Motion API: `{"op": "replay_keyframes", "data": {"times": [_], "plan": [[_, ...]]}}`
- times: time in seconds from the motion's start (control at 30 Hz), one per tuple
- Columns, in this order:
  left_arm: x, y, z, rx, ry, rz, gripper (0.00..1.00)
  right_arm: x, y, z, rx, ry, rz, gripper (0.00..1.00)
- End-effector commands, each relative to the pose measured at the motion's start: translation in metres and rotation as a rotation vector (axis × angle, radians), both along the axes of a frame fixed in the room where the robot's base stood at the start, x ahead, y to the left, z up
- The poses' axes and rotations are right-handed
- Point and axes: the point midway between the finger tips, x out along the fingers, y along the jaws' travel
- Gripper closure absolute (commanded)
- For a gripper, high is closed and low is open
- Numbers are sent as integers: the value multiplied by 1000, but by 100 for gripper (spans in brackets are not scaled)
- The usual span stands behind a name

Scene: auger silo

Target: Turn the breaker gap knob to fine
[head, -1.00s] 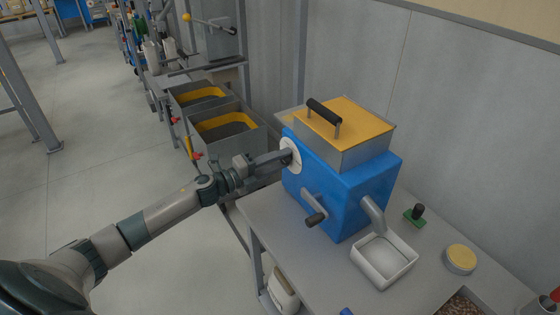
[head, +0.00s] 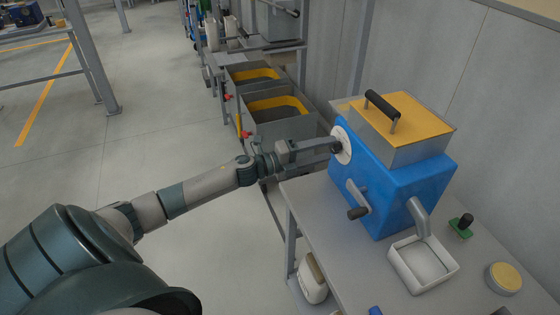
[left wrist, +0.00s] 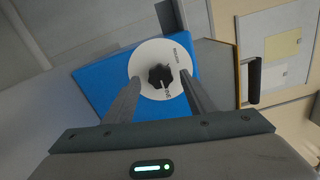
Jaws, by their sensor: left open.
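The breaker gap knob (left wrist: 160,77) is a black fluted knob on a white round dial (left wrist: 147,60) with printed lettering, on the side of the blue breaker box (head: 382,180). In the head view the dial (head: 342,146) faces left, and the knob (head: 336,147) shows beside my gripper tips. My left gripper (head: 325,146) is at the dial. In the left wrist view my left gripper (left wrist: 158,95) is open, with one finger on each side of the knob and visible gaps between. My right gripper is not in view.
The box has a yellow-topped hopper lid (head: 405,120) with a black handle and a front crank (head: 358,212). A white tray (head: 422,262) sits under its spout on the grey table (head: 330,205). Grey bins (head: 275,115) with yellow inside stand behind my left arm.

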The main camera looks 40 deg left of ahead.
Motion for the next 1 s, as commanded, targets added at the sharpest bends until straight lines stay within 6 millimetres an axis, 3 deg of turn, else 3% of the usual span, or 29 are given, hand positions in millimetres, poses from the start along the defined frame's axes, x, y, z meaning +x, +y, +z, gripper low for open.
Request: {"op": "replay_keyframes", "data": {"times": [0.67, 1.0], "plan": [[-85, 50, -1, 2, 3, 0, 49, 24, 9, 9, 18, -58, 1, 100], [-121, 71, -1, 2, 3, 0, 49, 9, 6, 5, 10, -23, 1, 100]]}}
